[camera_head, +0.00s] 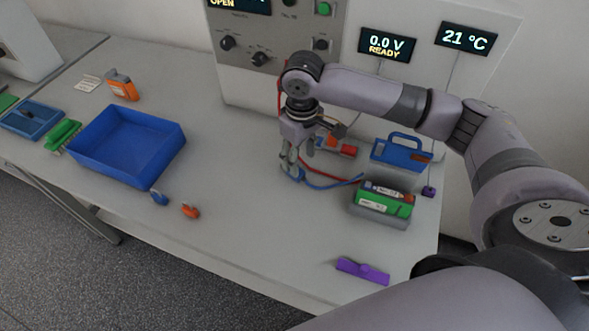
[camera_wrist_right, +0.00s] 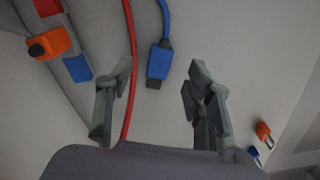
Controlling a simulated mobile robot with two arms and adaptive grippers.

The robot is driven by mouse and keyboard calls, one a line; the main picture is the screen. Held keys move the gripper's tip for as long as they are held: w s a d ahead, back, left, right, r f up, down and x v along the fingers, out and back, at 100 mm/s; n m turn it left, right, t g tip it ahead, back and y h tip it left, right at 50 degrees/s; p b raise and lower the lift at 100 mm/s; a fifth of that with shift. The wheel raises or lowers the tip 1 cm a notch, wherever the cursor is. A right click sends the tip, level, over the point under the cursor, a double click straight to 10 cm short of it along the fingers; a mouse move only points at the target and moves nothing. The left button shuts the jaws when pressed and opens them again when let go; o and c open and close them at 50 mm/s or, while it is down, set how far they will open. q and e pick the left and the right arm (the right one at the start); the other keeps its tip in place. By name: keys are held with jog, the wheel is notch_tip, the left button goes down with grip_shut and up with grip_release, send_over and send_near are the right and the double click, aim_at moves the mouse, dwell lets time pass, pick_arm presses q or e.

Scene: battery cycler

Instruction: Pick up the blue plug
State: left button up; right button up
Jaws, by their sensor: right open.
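The blue plug (camera_wrist_right: 157,64) is on the end of a blue cable (camera_wrist_right: 165,20) and lies on the pale table. In the right wrist view it shows between and just beyond the fingertips of my right gripper (camera_wrist_right: 160,78), apart from both. In the head view my right gripper (camera_head: 291,163) points down over the table in front of the cycler, and the blue cable (camera_head: 335,185) runs right from beside its fingertips. The plug's end is partly hidden there by the fingers. My right gripper is open and empty. My left gripper is not in view.
A red cable (camera_wrist_right: 130,60) passes just inside the left finger. The green-topped battery module (camera_head: 382,205), blue handled case (camera_head: 400,153) and purple piece (camera_head: 362,271) stand right. A blue tray (camera_head: 75,151) is left; the front middle is mostly clear.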

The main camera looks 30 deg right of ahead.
aim_at(302, 176)
jog(key=shift+f, duration=0.5)
jog(key=f, duration=0.2)
jog(key=f+p, duration=0.1)
jog(key=shift+w+a+f, duration=0.2)
jog(key=shift+w+f, duration=0.05)
jog(key=shift+f, duration=0.6)
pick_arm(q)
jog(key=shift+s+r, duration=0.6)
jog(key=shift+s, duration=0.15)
pick_arm(e)
jog(key=shift+c, duration=0.5)
jog(key=c, duration=0.4)
grip_shut()
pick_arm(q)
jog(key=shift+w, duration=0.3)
